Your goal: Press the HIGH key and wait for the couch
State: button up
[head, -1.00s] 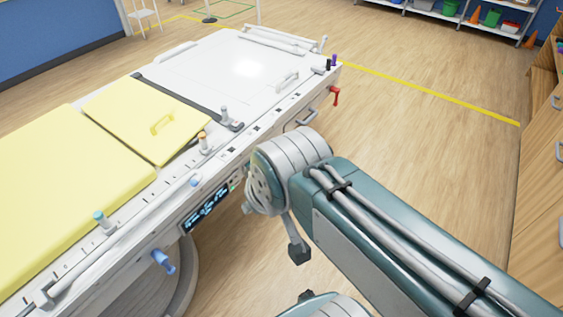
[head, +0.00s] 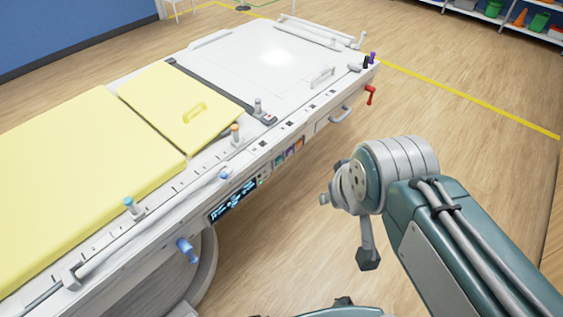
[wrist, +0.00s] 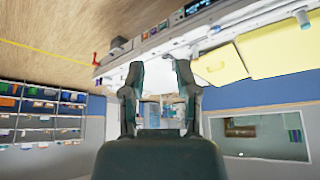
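The couch (head: 245,60) stands at left and centre in the head view, with yellow pads (head: 80,180) and a white top. Its near side carries a lit control display (head: 233,200) and a row of small coloured keys or labels (head: 287,153). I cannot read which is the HIGH key. The couch side also shows upside down in the wrist view (wrist: 150,45), with the display (wrist: 197,8) at the top. My gripper (wrist: 160,68) is open and empty in the wrist view, its two fingers apart. It touches nothing that I can see.
A blue lever (head: 187,250) and a red lever (head: 370,94) stick out from the couch's near side. A grey handle (head: 341,113) sits near the red lever. Wooden floor (head: 470,80) right of the couch is clear. Shelves with bins (head: 515,25) stand at the back right.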

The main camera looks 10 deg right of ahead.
dwell(0.3)
grip_shut()
dwell(1.1)
